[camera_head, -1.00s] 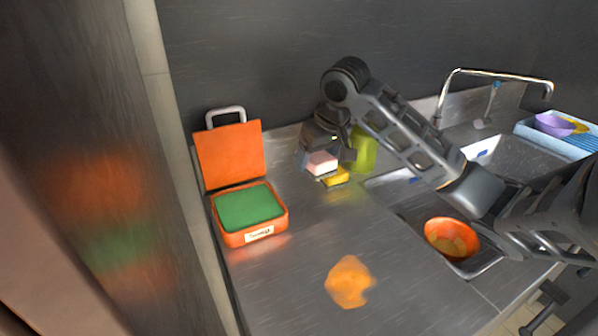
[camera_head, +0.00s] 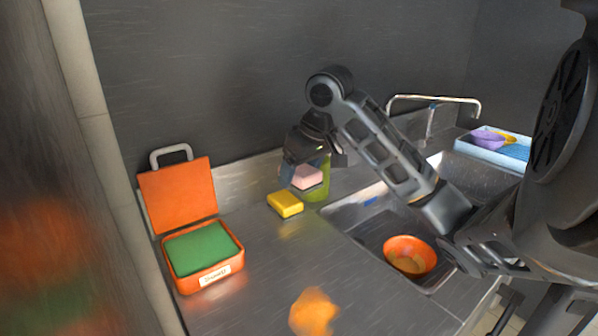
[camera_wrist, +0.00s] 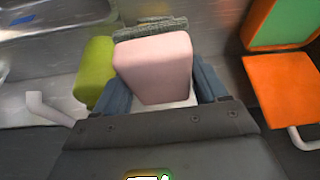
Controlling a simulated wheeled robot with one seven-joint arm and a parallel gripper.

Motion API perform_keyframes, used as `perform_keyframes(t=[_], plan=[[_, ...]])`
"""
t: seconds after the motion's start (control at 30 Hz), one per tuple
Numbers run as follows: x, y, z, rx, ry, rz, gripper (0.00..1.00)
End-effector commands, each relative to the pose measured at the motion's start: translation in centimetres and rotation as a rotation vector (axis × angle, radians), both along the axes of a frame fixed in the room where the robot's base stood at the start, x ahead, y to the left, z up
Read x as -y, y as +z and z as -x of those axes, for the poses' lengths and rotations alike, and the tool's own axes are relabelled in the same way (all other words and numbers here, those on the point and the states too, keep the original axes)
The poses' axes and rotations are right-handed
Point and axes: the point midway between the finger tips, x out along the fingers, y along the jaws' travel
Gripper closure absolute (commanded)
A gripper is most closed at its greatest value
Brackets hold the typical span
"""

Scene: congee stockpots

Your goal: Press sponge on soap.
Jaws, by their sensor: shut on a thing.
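My gripper (camera_head: 306,172) is shut on a pink sponge (camera_head: 307,178) and holds it above the counter. In the wrist view the pink sponge (camera_wrist: 155,68) sits between the two dark blue fingers, with a grey-green rough layer on its far side. A green soap container (camera_head: 324,182) stands behind the sponge, partly hidden by it and my gripper. It also shows in the wrist view (camera_wrist: 95,68), left of the sponge. I cannot tell whether the sponge touches it. A yellow block (camera_head: 285,204) lies on the counter, left of and below the sponge.
An open orange box (camera_head: 212,280) with a green pad stands at the left of the counter. The sink (camera_head: 375,220) holds an orange bowl (camera_head: 410,255). A faucet (camera_head: 432,100) and a blue tray (camera_head: 516,150) are to the right. An orange patch (camera_head: 313,312) lies in front.

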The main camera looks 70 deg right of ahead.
Motion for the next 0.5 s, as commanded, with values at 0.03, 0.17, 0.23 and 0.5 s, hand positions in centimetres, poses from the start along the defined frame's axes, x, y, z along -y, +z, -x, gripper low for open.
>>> perform_keyframes(t=[0.03,0.17,0.23,0.5], plan=[[0.0,0.0,0.0,0.000,0.000,0.000,0.47],[0.0,0.0,-0.1,0.000,0.004,-0.001,0.52],[-0.2,0.0,-0.4,0.001,0.025,-0.001,0.53],[-4.1,-0.1,-5.4,0.001,0.433,-0.005,0.53]])
